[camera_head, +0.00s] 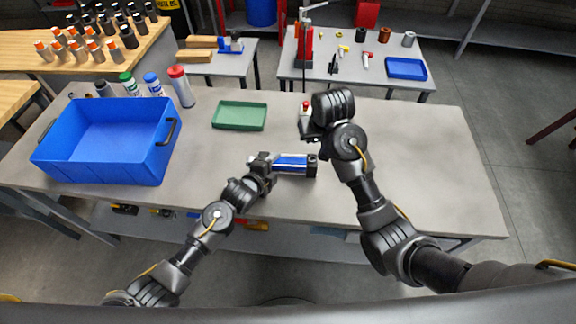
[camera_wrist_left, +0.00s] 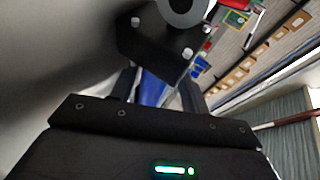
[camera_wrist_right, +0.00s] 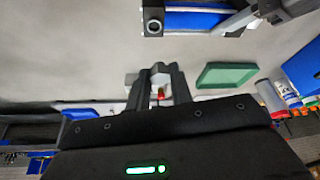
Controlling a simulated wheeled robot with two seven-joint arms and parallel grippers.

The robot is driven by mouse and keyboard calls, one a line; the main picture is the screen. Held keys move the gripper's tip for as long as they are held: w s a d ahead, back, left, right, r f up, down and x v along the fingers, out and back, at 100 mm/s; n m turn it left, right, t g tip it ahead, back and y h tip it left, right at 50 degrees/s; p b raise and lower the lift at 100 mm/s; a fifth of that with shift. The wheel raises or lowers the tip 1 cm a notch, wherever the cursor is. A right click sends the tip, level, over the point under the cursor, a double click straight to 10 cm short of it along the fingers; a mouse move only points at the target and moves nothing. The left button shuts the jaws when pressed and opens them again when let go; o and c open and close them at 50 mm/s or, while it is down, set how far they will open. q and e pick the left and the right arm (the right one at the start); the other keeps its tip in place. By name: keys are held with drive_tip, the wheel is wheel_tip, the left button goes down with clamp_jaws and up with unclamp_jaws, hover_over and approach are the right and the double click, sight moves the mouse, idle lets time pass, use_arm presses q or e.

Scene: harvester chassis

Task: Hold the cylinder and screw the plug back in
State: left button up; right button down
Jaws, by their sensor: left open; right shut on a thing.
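The blue cylinder (camera_head: 291,162) lies on the grey table, its black end block (camera_head: 312,166) to the right. It also shows at the top of the right wrist view (camera_wrist_right: 195,20), with a round port on its end block (camera_wrist_right: 154,27). My left gripper (camera_head: 265,164) is open at the cylinder's left end. In the left wrist view the blue body (camera_wrist_left: 153,88) lies between its fingers. My right gripper (camera_head: 307,126) is shut on a small red-and-white piece, seemingly the plug (camera_wrist_right: 160,93), held behind and apart from the cylinder. The fingers partly hide it.
A blue crate (camera_head: 100,150) stands at the left, with several bottles (camera_head: 152,84) behind it. A green tray (camera_head: 240,116) lies behind the cylinder. The table's right side is clear. A second table (camera_head: 350,80) with small parts stands at the back.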

use_arm(q)
drive_tip(key=shift+w+d+f, duration=0.1)
drive_tip(key=shift+w, duration=0.05)
drive_tip(key=shift+c, duration=0.5)
clamp_jaws()
use_arm(e)
hover_over(312, 159)
drive_tip(key=s, duration=0.1)
wheel_tip(312, 159, down, 5)
drive_tip(key=shift+s+r, duration=0.15)
drive_tip(key=shift+r, duration=0.05)
drive_tip(key=shift+f, duration=0.3)
drive_tip(key=shift+f, duration=0.85)
drive_tip(key=shift+f, duration=0.6)
